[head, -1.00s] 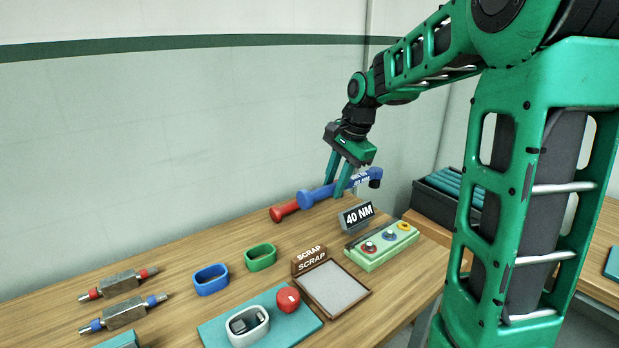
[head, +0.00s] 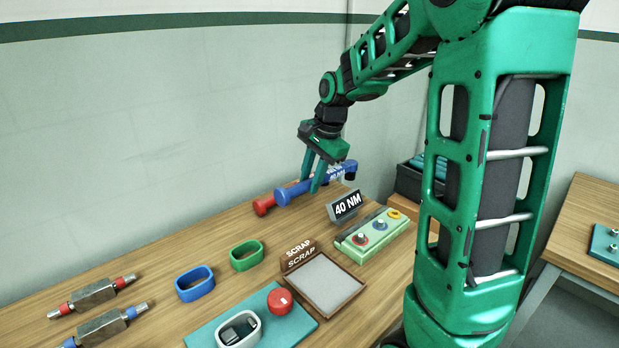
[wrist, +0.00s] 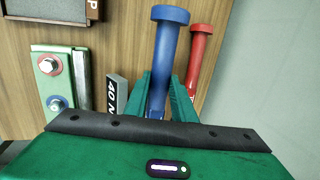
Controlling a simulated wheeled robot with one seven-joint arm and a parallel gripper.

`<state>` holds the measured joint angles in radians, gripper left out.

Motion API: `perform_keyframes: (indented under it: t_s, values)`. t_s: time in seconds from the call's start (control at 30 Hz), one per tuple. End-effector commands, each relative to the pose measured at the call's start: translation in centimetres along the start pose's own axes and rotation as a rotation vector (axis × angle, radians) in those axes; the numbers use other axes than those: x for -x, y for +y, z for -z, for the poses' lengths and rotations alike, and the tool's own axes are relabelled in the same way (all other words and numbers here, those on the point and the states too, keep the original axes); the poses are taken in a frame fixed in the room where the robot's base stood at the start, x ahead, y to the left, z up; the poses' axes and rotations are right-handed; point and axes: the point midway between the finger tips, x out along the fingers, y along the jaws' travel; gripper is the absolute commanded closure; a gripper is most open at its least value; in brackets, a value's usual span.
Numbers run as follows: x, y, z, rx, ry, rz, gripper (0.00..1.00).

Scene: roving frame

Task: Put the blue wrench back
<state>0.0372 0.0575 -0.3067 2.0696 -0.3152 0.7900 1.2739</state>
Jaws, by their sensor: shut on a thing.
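The blue wrench (head: 293,191) is at the back of the wooden table, in front of the wall. My gripper (head: 314,188) is shut on it from above; the fingers straddle its handle. In the wrist view the blue wrench (wrist: 168,55) runs up between the two green fingers (wrist: 159,95), its round end away from the gripper. A red wrench (head: 264,205) lies just behind it, mostly hidden by it in the head view; it also shows in the wrist view (wrist: 198,55). I cannot tell whether the blue wrench touches the table.
A grey 40 NM sign (head: 346,206) stands in front of the wrench. A dark bin (head: 408,183) stands to the right.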

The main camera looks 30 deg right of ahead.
Motion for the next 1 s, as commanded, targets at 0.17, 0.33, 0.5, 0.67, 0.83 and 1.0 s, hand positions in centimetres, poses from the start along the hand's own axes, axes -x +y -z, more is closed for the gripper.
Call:
perform_keyframes:
  t_s: [0.17, 0.33, 0.5, 0.67, 0.83, 1.0]
  values:
    - [-1.4, 0.4, 0.0, 0.0, 0.0, 0.0, 1.0]
    - [-2.8, 0.7, 0.1, 0.001, 0.0, 0.001, 1.0]
    - [-3.9, 1.0, 0.2, 0.001, 0.0, 0.001, 1.0]
    - [-4.5, 1.2, 0.3, 0.001, 0.0, 0.001, 1.0]
    - [-4.8, 1.2, 0.3, 0.001, 0.001, 0.002, 1.0]
    - [-4.8, 1.2, 0.3, 0.001, 0.001, 0.002, 1.0]
